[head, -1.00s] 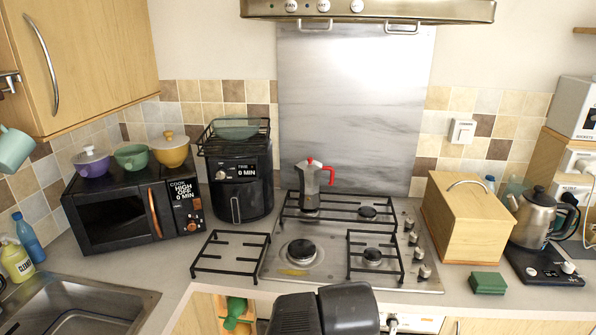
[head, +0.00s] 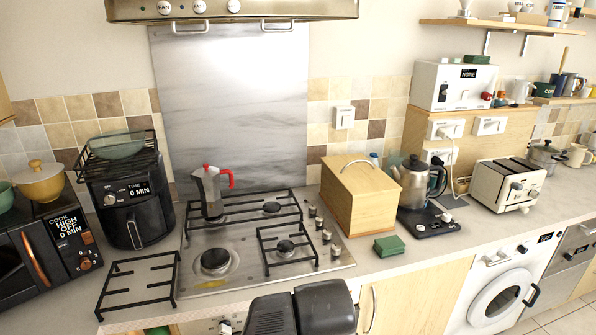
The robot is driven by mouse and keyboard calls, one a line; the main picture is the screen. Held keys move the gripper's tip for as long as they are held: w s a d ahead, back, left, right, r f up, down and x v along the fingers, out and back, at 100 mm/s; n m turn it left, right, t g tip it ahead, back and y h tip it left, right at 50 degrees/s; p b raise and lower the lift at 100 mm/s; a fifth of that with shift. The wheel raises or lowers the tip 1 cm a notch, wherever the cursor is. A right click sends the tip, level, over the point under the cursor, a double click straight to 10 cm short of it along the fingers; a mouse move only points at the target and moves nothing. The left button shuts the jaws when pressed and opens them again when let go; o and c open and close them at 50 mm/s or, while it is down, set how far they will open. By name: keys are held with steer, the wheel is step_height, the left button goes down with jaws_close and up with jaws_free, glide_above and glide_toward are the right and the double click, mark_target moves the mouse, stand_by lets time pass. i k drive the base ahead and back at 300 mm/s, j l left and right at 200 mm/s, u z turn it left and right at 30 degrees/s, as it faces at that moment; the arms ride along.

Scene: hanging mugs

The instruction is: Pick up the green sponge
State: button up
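A green sponge (head: 389,245) lies flat on the countertop in the head view. It sits near the front edge, just in front of the wooden bread box (head: 352,205) and right of the hob (head: 330,268). Nothing touches it from above. Dark grey parts of my own arm show at the bottom centre, apart from the sponge. My gripper's fingers are not in view.
A kettle on a black base (head: 428,222) stands right of the sponge, with a toaster (head: 510,184) farther right. A moka pot (head: 211,190) stands on the hob. The counter (head: 470,230) in front of the toaster is clear.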

mark_target(390, 246)
steer(key=z, duration=1)
steer(key=i+u, duration=0.2)
steer(key=i, duration=0.75)
